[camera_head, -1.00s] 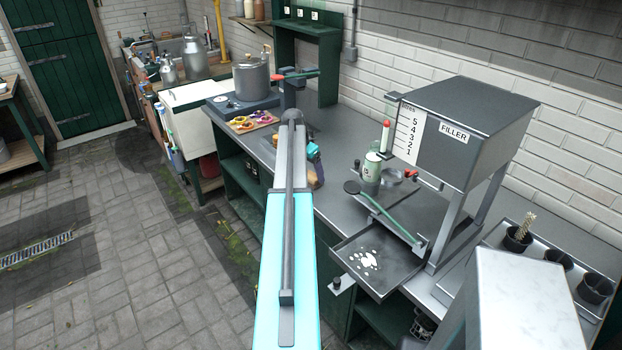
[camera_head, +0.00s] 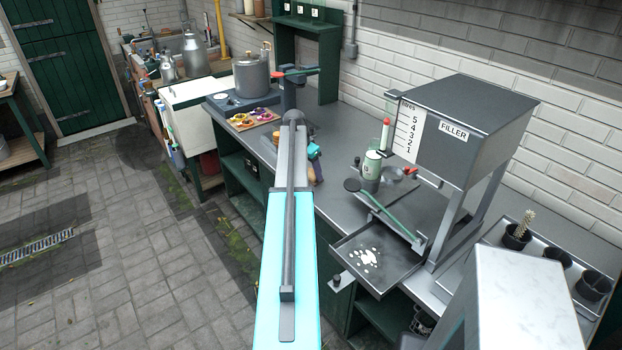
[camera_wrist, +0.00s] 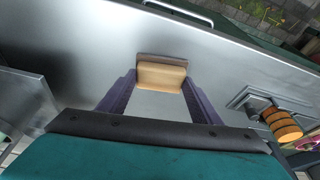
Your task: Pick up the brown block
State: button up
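The brown block (camera_wrist: 161,75) shows in the wrist view as a tan block with a darker brown upper face. It is between the tips of my gripper's two purple fingers (camera_wrist: 160,88). The fingertips are close against its left and right sides, with no clear gap. I cannot tell whether they grip it, or whether it rests on the grey counter (camera_wrist: 88,52) or is just above. In the head view my gripper (camera_head: 315,165) is over the counter, largely hidden behind my arm, and the block is not clearly visible.
An orange-brown ringed cylinder (camera_wrist: 283,124) stands at the right in the wrist view. In the head view, a green cup (camera_head: 371,165), a tray with white patches (camera_head: 348,252) and the filler (camera_head: 465,125) are right of my arm. A pot (camera_head: 251,77) stands behind.

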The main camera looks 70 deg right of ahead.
aim_at(310, 173)
jog(key=shift+c, duration=0.8)
jog(key=shift+r+b, duration=1)
jog(key=shift+r, duration=0.6)
jog(key=s+a+b, duration=0.1)
jog(key=s+a, duration=0.1)
jog(key=a, duration=0.1)
jog(key=s+a+r+b, duration=0.1)
jog(key=s+a, duration=0.1)
jog(key=a, duration=0.2)
jog(key=s+a+b, duration=0.2)
jog(key=s+a, duration=0.1)
jog(key=a, duration=0.1)
jog(key=shift+s+a+r, duration=0.1)
jog(key=shift+a+r, duration=0.05)
jog(key=shift+a, duration=0.1)
jog(key=shift+s+a+r+b, duration=0.15)
jog(key=shift+s+a, duration=0.15)
jog(key=shift+a, duration=0.25)
jog(key=shift+s+a+r+b, duration=0.15)
jog(key=shift+s+a, duration=0.15)
jog(key=shift+a, duration=0.2)
